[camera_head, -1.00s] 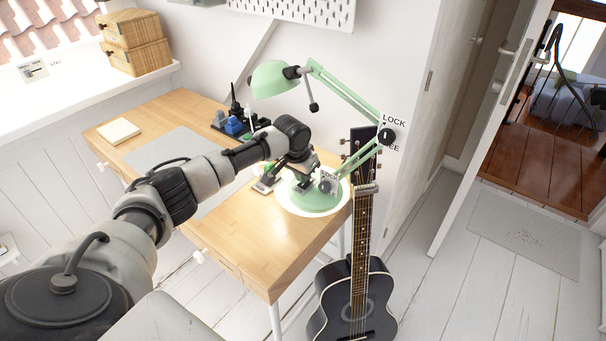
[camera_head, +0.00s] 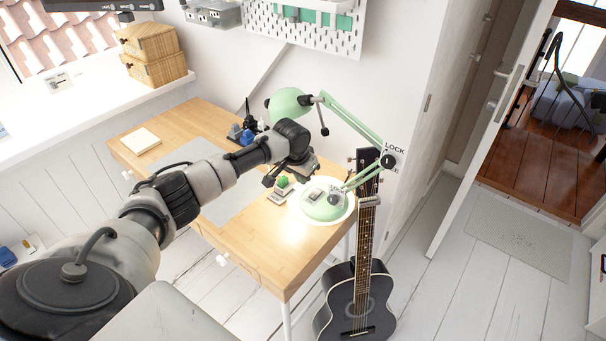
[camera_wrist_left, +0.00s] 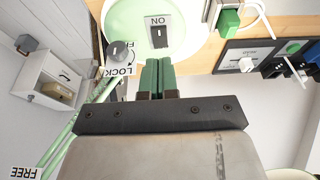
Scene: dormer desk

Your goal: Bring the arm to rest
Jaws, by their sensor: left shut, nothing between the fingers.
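My left arm reaches in from the left over the desk. My left gripper (camera_head: 269,181) hangs above the desk, just left of the green lamp's base (camera_head: 325,212). In the left wrist view its two green fingertips (camera_wrist_left: 157,75) are together with nothing between them. That view also shows the pale green lamp base (camera_wrist_left: 130,18) beyond the fingertips, with a switch (camera_wrist_left: 159,36) marked ON. The fingers look clear of the switch. My right gripper is not in view.
The lamp's head (camera_head: 288,103) and jointed arm stand close behind my wrist. A LOCK knob (camera_head: 388,160) is at its right. A black guitar (camera_head: 354,305) leans at the desk's right end. The wooden desk's front (camera_head: 265,255) is clear.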

